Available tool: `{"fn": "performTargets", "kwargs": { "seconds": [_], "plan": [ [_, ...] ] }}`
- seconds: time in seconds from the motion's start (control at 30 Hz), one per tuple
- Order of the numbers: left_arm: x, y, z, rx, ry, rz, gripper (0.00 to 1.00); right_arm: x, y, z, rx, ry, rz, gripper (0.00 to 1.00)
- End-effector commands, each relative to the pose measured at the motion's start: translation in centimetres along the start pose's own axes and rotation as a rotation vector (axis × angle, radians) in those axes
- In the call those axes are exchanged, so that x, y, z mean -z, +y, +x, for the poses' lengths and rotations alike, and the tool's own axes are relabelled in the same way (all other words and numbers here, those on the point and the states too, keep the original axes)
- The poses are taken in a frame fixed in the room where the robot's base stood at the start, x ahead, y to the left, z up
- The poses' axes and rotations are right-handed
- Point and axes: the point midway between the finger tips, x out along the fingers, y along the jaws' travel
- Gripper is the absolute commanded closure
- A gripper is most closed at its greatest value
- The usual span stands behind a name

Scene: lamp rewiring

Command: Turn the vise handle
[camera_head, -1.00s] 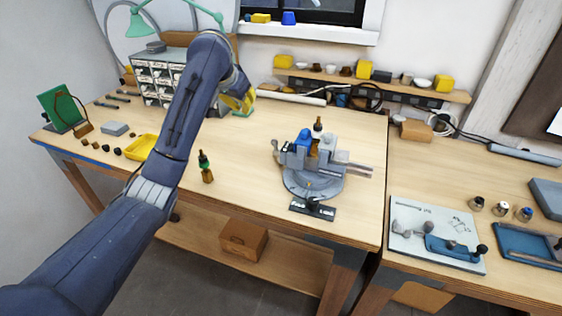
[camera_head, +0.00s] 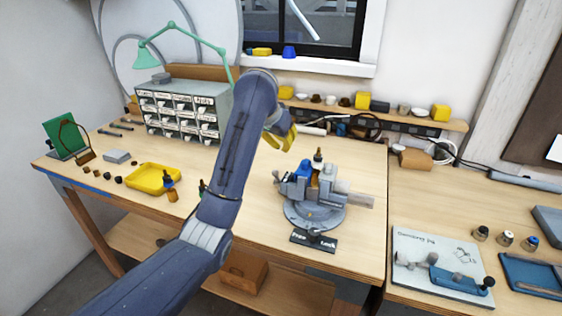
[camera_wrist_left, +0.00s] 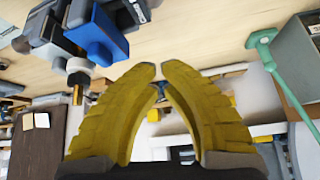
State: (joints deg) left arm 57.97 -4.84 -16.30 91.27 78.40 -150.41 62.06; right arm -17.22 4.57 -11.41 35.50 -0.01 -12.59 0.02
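A black plate (camera_head: 313,240) reading "Free" and "Lock" lies in front. My left gripper (camera_head: 290,140) is above and behind the vise, apart from it. In the left wrist view its yellow fingers (camera_wrist_left: 158,72) meet near the tips with nothing between them, and the blue block (camera_wrist_left: 100,35) shows at upper left. My right gripper is out of view.
A yellow tray (camera_head: 153,179) and an amber bottle with a blue cap (camera_head: 170,187) stand on the left. Labelled drawers (camera_head: 180,110) and a green lamp (camera_head: 185,40) are behind. A shelf (camera_head: 380,115) runs along the wall. A jig board (camera_head: 440,265) lies at the right.

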Motion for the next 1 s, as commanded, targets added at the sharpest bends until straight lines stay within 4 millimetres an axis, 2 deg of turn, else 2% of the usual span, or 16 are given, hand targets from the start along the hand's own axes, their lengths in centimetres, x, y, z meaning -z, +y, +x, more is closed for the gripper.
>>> {"fn": "performTargets", "kwargs": {
  "seconds": [0.5, 0.8, 1.0],
  "plan": [
    [0.0, -0.1, 6.4, 0.003, 0.0, 0.0, 1.0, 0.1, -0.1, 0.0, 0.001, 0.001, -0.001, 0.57],
    [-2.6, 0.0, 5.4, 0.0, 0.002, 0.001, 1.0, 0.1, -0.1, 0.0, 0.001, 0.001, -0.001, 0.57],
    [-3.6, -0.1, 5.0, 0.001, 0.001, 0.0, 1.0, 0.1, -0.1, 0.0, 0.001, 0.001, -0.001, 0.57]
  ]
}}
